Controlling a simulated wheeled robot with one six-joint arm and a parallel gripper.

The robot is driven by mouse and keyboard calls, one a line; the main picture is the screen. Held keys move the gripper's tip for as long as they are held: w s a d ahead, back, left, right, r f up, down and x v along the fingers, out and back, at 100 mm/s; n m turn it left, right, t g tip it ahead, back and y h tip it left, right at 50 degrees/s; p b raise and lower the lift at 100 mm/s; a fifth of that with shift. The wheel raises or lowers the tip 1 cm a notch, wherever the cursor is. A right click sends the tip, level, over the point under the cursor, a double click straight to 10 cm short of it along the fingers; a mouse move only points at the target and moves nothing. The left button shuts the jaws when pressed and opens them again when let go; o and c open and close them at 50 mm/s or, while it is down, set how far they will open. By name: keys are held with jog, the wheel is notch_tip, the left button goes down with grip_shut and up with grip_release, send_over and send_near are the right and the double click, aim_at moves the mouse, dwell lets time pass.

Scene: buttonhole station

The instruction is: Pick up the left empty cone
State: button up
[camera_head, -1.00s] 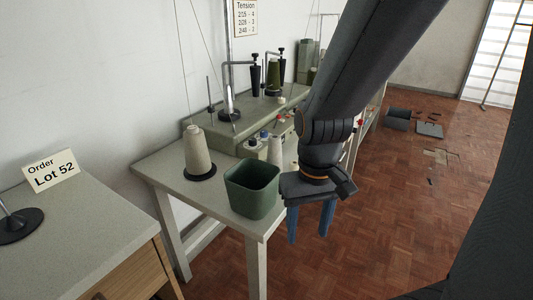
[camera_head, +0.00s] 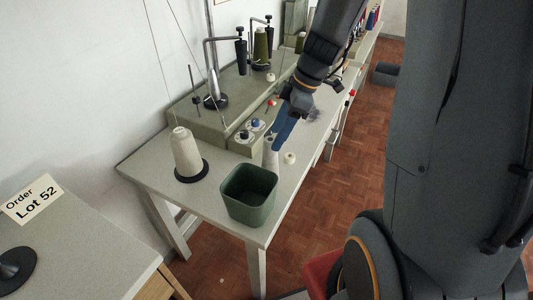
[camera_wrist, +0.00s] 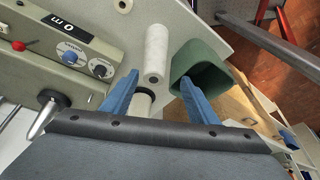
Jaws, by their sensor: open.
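A pale, narrow empty cone (camera_head: 270,157) stands on the station table just behind the green bin in the head view. In the wrist view the pale cone (camera_wrist: 157,48) shows just beyond and between the fingertips, beside the bin. My gripper (camera_head: 279,140) is open, its blue fingers pointing down at the cone's top. In the wrist view my gripper (camera_wrist: 160,78) has nothing between its fingers that I can tell is gripped. The fingers hide part of the cone in the head view, and I cannot tell whether they touch it.
The green bin (camera_head: 249,194) stands close to the cone, at the table's (camera_head: 217,205) near end. A full thread cone (camera_head: 186,154) stands on a black disc to the left. A small white round piece (camera_head: 289,158) sits right of the cone.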

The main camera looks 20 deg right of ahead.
aim_at(272, 139)
jog(key=shift+w+d+f+n, duration=0.15)
jog(key=shift+w+f+n, duration=0.2)
jog(key=shift+w, duration=0.4)
jog(key=shift+a+f, duration=0.2)
jog(key=shift+f, duration=0.1)
jog(key=shift+a+p+x, duration=0.25)
jog(key=shift+p+x, duration=0.3)
jog(key=shift+x, duration=0.9)
jog(key=shift+p+x, duration=0.75)
jog(key=shift+x, duration=1.2)
jog(key=shift+s+a, duration=0.1)
jog(key=shift+a, duration=0.05)
jog(key=shift+c, duration=0.2)
jog(key=c, duration=1.3)
jog(key=shift+r, duration=0.1)
